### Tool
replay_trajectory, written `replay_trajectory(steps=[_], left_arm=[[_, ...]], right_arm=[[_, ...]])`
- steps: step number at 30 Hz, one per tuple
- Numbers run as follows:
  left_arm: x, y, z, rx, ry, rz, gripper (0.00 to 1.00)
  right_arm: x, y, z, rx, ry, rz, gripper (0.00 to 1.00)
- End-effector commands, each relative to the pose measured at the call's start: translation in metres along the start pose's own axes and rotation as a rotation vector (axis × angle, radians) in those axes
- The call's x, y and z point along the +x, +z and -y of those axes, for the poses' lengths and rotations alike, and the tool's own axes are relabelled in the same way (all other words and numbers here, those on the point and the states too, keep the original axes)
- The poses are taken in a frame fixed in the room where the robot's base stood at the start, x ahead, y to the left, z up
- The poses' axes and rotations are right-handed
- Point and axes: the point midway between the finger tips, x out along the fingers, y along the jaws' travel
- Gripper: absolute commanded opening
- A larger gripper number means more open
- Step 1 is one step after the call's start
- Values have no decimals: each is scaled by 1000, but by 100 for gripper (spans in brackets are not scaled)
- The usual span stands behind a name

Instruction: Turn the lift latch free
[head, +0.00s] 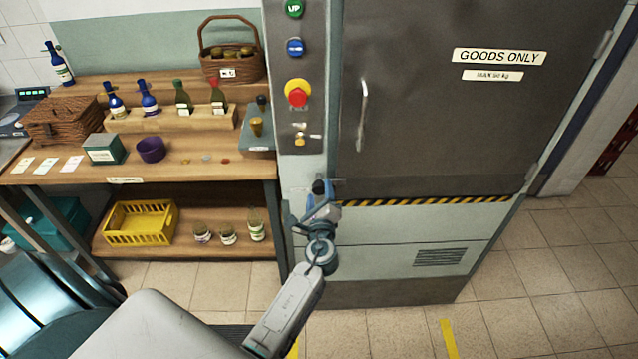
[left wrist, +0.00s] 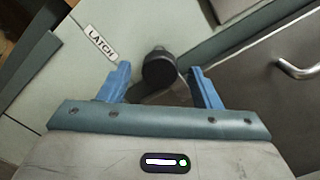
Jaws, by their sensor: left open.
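The lift latch has a round black knob (head: 319,186) on the pale panel below the lift's button column. In the left wrist view the knob (left wrist: 158,68) sits between the blue fingers, with a grey lever part below it. A white label reading LATCH (left wrist: 100,42) is beside it. My left gripper (head: 318,203) is open, its fingers on either side of the knob with gaps showing. Whether a finger touches the lever is unclear. My right gripper is not in view.
The dark lift door (head: 430,110) with a vertical handle (head: 362,115) is at the right. Above the latch are the green UP button (head: 294,8), a blue button (head: 295,47) and a red stop button (head: 298,96). A wooden bench (head: 190,165) with bottles stands left.

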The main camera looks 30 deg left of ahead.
Motion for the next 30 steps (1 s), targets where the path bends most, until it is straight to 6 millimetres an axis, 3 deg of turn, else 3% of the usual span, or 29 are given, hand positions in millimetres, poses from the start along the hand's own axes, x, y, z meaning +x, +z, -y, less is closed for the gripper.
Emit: replay_trajectory(steps=[6,17,26,30], left_arm=[[27,1,1,2,0,0,58],[32,0,-1,0,1,0,58],[31,0,-1,0,1,-1,1],[31,-1,-2,-2,2,-1,0]], right_arm=[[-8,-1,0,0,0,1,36],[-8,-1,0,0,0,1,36],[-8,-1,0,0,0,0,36],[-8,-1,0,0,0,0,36]])
